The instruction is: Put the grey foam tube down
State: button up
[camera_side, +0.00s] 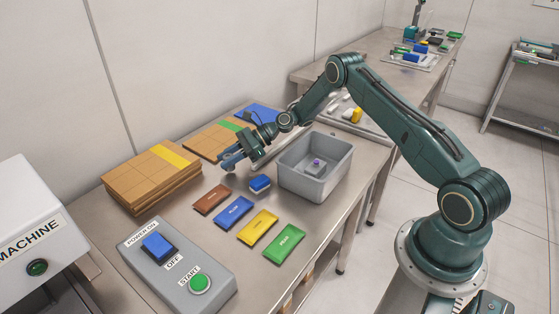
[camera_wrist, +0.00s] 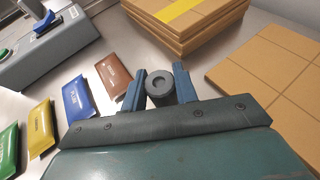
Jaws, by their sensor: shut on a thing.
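My gripper (camera_side: 231,161) is in the side view, over the table between the cardboard stack and the grey bin. In the wrist view my gripper (camera_wrist: 158,88) shows its two blue fingers shut on the grey foam tube (camera_wrist: 160,81). In the side view the tube is small and partly hidden by the fingers. I cannot tell whether its lower end touches the table (camera_side: 185,218).
Brown, blue, yellow and green packets (camera_side: 234,212) lie in a row. A blue object (camera_side: 260,183) sits beside the grey bin (camera_side: 327,184), which holds a small purple-topped item (camera_side: 316,163). Cardboard stacks (camera_side: 150,185) stand left and behind. A control box (camera_side: 185,270) is at the front.

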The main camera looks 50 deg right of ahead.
jog(key=shift+f, duration=0.6)
jog(key=shift+f, duration=0.15)
jog(key=o, duration=0.9)
jog(key=shift+o, duration=0.2)
jog(key=shift+r, duration=0.25)
jog(key=v, duration=1.2)
